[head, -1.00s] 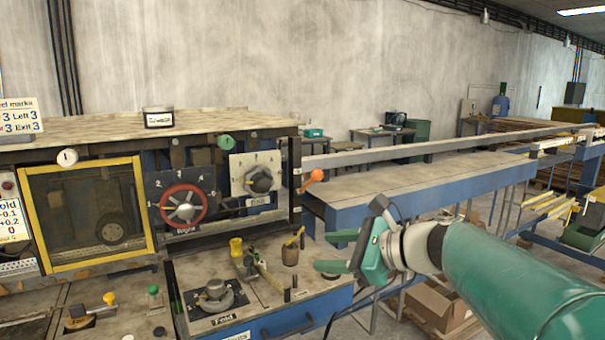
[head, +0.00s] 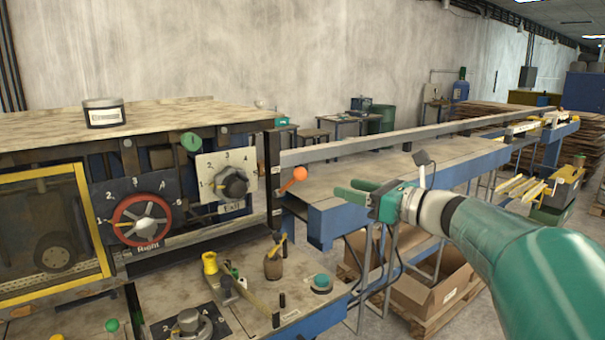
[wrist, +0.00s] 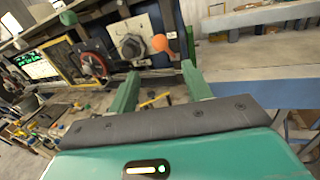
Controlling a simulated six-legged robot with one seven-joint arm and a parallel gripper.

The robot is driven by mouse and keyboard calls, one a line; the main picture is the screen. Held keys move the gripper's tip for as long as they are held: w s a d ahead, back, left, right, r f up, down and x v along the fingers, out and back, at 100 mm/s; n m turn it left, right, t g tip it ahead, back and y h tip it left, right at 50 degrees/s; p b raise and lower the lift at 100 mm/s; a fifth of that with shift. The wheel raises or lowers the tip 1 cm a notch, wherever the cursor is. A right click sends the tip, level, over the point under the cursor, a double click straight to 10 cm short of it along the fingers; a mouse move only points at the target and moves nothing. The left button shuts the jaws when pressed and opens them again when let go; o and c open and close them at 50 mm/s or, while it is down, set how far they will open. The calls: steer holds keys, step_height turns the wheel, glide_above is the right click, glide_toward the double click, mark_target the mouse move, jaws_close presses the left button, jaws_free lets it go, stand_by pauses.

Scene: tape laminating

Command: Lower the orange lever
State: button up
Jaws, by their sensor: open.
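The orange lever (head: 293,179) is a short bar with a round orange knob, on the machine's right end post. Its knob is up and to the right of its pivot in the head view. In the wrist view the orange knob (wrist: 168,36) shows beyond and between my fingertips, near the top. My gripper (head: 347,191) has green fingers. It is open and empty, to the right of the lever and apart from it in the head view. The gripper also fills the lower wrist view (wrist: 160,82).
The Exit dial (head: 232,183) and the red Right handwheel (head: 142,219) are left of the lever. A blue conveyor table (head: 400,180) runs back to the right. A tool shelf with a brown pot (head: 274,264) and a teal button (head: 320,282) lies below. A cardboard box (head: 425,285) is on the floor.

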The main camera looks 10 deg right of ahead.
mark_target(306, 178)
steer(key=x, duration=1.2)
steer(key=shift+w+a+f, duration=0.15)
steer(key=shift+a, duration=0.05)
steer(key=shift+w+a, duration=0.45)
steer(key=shift+a, duration=0.05)
steer(key=shift+w, duration=0.25)
steer(key=shift+c, duration=0.4)
jaws_close()
